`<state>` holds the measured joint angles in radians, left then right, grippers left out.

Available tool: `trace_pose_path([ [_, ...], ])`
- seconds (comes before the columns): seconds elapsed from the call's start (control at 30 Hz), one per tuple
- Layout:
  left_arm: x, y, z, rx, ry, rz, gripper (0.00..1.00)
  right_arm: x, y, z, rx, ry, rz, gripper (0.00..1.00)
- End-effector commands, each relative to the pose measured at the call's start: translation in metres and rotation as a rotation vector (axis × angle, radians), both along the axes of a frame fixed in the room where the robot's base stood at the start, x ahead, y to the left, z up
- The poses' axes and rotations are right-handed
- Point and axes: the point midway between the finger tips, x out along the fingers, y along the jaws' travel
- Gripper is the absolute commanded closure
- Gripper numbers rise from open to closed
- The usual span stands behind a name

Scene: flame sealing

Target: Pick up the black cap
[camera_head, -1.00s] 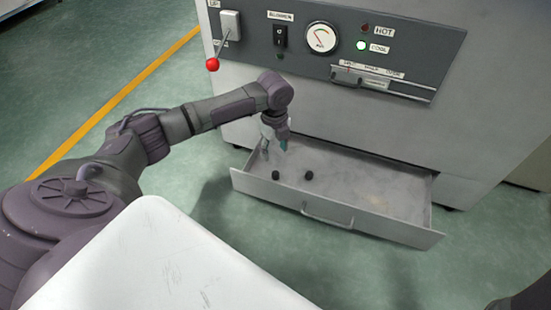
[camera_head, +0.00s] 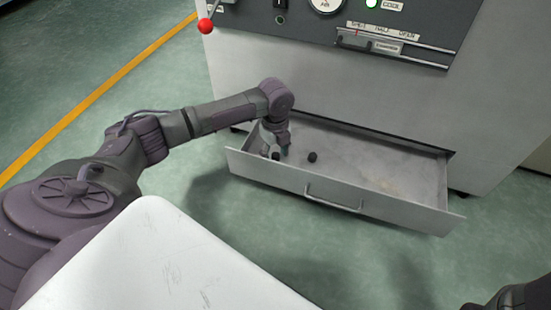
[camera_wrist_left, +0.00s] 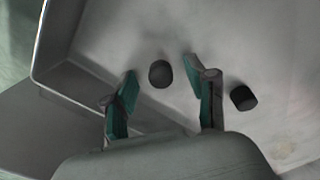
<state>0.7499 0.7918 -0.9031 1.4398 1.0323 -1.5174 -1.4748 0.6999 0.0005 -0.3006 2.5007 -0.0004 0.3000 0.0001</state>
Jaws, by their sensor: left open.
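Two small black caps lie on the floor of the open drawer (camera_head: 410,180). One black cap (camera_head: 276,155) is at the left, close to my left gripper (camera_head: 275,152). The other black cap (camera_head: 312,157) is a little to the right. In the left wrist view the fingers of my left gripper (camera_wrist_left: 160,88) are spread and empty. One cap (camera_wrist_left: 160,74) shows between and just beyond the fingertips. The other cap (camera_wrist_left: 243,98) lies outside the right finger. My right gripper is not clearly seen; only a dark part of my right arm shows at the lower right corner.
The drawer's front wall with its handle (camera_head: 333,198) stands on the near side of the caps. The grey machine (camera_head: 350,100) rises behind, with a red-knobbed lever (camera_head: 206,25) on it. A white surface (camera_head: 160,265) fills the lower left foreground. The drawer's right part is empty.

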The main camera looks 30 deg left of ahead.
Motion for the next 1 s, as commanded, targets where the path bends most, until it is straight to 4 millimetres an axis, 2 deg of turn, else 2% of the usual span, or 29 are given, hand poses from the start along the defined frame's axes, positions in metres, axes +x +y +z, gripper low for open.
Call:
trace_pose_path([
  [0.2,0.000,0.000,0.000,0.000,-0.001,0.001,0.43,0.000,0.000,0.000,0.000,0.000,0.000,0.63],
  [0.5,0.000,0.000,0.000,0.000,-0.001,0.001,0.89,0.000,0.000,0.000,0.000,0.000,0.000,0.63],
  [0.83,0.000,0.000,0.002,0.000,-0.001,0.001,0.90,0.000,0.000,0.002,0.000,0.000,0.000,0.63],
  [1.0,0.001,0.000,0.015,0.000,-0.001,0.001,0.90,0.000,0.000,0.014,0.000,0.000,0.000,0.63],
])
